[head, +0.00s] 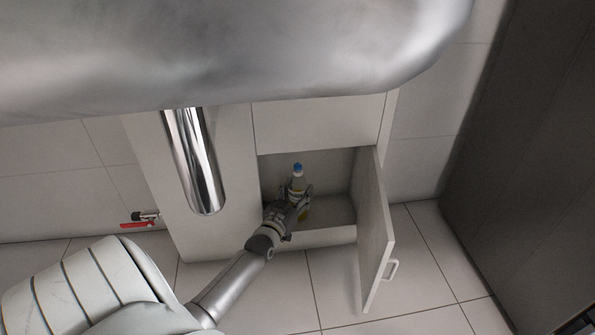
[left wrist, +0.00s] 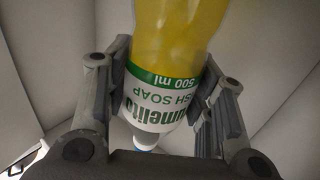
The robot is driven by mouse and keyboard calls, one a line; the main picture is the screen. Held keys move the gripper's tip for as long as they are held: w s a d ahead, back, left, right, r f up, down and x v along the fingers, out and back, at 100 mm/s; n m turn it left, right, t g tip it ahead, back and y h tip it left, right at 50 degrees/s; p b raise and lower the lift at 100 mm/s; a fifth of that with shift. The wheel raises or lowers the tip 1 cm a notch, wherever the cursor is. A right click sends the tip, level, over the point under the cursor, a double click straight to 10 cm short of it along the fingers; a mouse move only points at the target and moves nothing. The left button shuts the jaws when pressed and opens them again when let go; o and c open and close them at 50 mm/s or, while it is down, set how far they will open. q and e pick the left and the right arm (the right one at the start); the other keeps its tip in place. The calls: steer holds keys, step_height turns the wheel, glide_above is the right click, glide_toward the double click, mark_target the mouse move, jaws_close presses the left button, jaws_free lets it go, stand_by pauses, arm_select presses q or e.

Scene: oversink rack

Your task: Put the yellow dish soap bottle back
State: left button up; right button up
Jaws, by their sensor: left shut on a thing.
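The yellow dish soap bottle (head: 298,181) has a blue cap and stands roughly upright inside the open cabinet compartment (head: 338,209). My left gripper (head: 300,196) reaches in through the opening and is shut on the bottle. In the left wrist view the bottle (left wrist: 172,35) sits between the two fingers of the left gripper (left wrist: 168,80). Its white and green label shows upside down, and its blue and white cap is partly hidden low in that picture.
The cabinet door (head: 372,235) stands open on the right, its handle (head: 391,270) facing outward. A large metal basin (head: 230,55) overhangs the top. A chrome pipe (head: 193,160) is left of the compartment, and a red-handled valve (head: 139,223) is farther left. Tiled floor (head: 420,290) lies clear at right.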

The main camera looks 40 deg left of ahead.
arm_select(q)
steer(key=shift+f, duration=0.1)
steer(key=o, duration=0.9)
